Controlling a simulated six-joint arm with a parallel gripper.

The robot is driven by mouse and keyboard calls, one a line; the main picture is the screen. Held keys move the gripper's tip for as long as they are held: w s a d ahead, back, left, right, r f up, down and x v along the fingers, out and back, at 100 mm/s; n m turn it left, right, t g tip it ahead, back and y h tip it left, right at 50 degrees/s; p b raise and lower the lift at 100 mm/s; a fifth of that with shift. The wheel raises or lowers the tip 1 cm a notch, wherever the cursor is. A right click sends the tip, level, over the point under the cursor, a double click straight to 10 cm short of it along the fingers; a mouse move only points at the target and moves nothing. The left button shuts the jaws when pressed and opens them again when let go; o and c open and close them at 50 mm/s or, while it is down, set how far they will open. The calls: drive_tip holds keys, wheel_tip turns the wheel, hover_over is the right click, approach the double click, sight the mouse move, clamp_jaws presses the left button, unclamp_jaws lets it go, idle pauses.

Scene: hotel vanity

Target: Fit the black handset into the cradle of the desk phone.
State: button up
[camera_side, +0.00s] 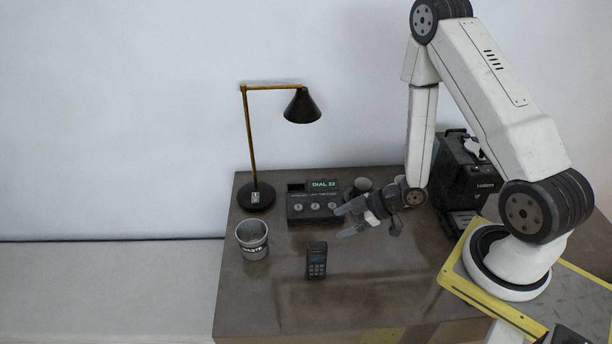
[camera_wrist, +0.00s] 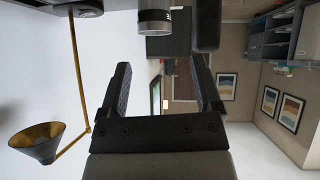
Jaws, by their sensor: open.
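The black handset (camera_side: 317,262) stands upright on the table's front part, keypad facing the side camera. A dark upright block at the top of the wrist view looks like the handset (camera_wrist: 207,25). The desk phone (camera_side: 312,208) sits farther back, with a lit "DIAL 22" panel and an empty-looking recess at its back left. My gripper (camera_side: 345,222) is open and empty, above and to the right of the handset and at the phone's front right corner in the side picture. Both fingers (camera_wrist: 163,80) show apart in the wrist view, with nothing gripped between them.
A waste bin (camera_side: 252,238) stands left of the handset. A desk lamp (camera_side: 256,196) is behind it. A dark cup (camera_side: 361,187) is behind my gripper, and a black coffee machine (camera_side: 462,180) stands at the right. The table front (camera_side: 380,285) is clear.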

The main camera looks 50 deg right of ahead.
sight(324, 244)
drive_tip(key=s+a+t+y, duration=0.1)
drive_tip(key=s+y, duration=0.1)
drive_tip(key=s+a+t+y, duration=0.1)
drive_tip(key=a+y, duration=0.1)
drive_tip(key=shift+s+f, duration=0.15)
drive_tip(key=shift+s, duration=0.25)
drive_tip(key=shift+x, duration=1.3)
drive_tip(key=shift+w, duration=0.15)
drive_tip(key=shift+x, duration=2.55)
drive_tip(key=shift+f, duration=0.1)
clamp_jaws()
